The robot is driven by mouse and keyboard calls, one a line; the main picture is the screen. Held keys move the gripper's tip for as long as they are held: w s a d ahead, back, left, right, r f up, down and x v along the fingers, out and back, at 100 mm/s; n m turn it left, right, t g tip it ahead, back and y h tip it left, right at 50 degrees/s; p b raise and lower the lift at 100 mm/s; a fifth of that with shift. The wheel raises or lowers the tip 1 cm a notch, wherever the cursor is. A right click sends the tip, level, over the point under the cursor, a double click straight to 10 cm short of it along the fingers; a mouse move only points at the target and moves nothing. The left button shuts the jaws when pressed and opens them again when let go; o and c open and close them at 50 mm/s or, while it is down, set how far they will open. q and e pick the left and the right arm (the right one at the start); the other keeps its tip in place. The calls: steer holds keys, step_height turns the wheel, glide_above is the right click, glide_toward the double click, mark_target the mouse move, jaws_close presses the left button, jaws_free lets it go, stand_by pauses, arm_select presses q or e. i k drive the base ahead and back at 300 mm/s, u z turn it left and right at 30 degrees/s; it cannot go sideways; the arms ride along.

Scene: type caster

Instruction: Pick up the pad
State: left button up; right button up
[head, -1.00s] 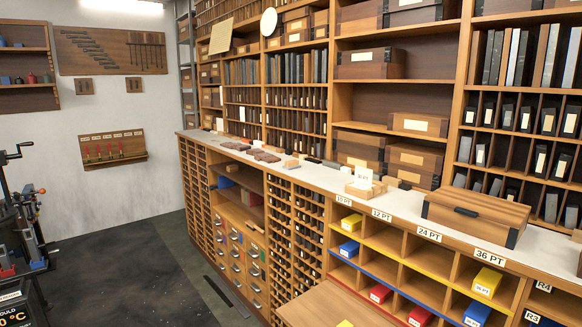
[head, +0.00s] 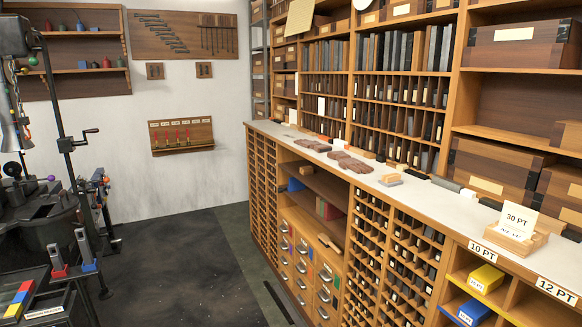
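I cannot tell for certain which thing is the pad. On the long pale counter (head: 400,197) lie several flat dark brown pieces (head: 349,163) that look like folded leather or gloves. To the right of them is a small block of pale wood and grey (head: 390,180). A dark grey bar-shaped piece (head: 447,184) lies further right. Neither of my grippers is in view.
A wooden holder with a "30 PT" card (head: 519,222) stands on the counter at right. Shelves and cubbies fill the wall behind. Dark machinery (head: 40,215) stands at left. The dark floor (head: 185,265) between machinery and cabinet is clear.

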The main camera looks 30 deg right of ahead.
mark_target(392, 179)
steer(key=z, duration=0.1)
steer(key=i, duration=1.6)
steer(key=z, duration=0.85)
